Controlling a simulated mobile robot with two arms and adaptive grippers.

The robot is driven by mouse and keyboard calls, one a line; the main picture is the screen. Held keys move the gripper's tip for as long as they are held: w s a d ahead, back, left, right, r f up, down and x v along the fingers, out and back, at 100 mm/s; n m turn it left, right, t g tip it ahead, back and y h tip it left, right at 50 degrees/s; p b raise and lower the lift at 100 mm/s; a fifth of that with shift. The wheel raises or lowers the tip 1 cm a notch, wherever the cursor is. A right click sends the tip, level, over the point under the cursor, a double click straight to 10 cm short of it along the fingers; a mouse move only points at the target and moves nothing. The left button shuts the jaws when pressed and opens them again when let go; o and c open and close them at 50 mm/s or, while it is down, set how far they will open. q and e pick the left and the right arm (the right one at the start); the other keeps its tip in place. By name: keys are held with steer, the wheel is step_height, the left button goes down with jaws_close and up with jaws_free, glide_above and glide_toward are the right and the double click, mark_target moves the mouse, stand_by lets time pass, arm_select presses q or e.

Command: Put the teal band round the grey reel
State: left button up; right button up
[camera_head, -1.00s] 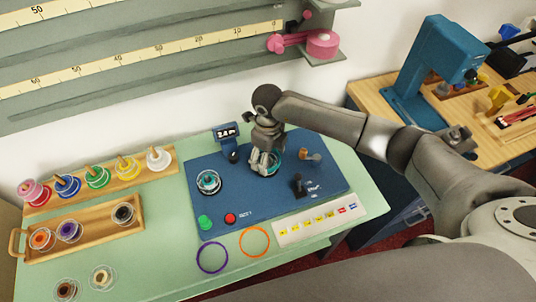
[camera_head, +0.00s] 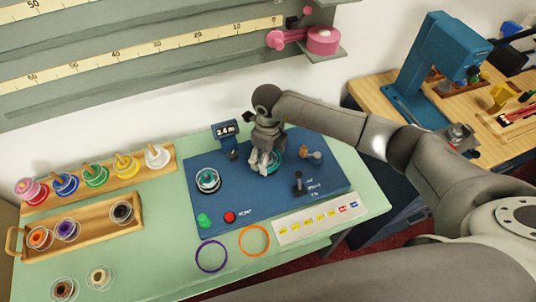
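A teal round band (camera_head: 277,163) shows at the blue mat under my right gripper (camera_head: 265,166), partly hidden by the fingers. The gripper points down with its fingers at the band; whether they are closed on it is too small to tell. A reel with a clear rim and grey and dark parts (camera_head: 208,181) stands at the left of the mat, apart from the gripper. Another dark grey reel (camera_head: 122,212) lies at the right end of the wooden tray. I cannot be sure which is the grey reel. My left gripper is not in view.
The blue mat (camera_head: 240,195) also bears a small display (camera_head: 225,130), a green button (camera_head: 204,220), a red button (camera_head: 230,217) and small posts. Purple (camera_head: 211,256) and orange (camera_head: 255,240) rings lie in front. A rack of coloured reels stands at back left.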

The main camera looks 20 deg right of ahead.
steer(key=o, duration=0.7)
stand_by(0.3)
steer(key=shift+r+p, duration=2.2)
steer(key=shift+r, duration=1.35)
steer(key=shift+f, duration=0.1)
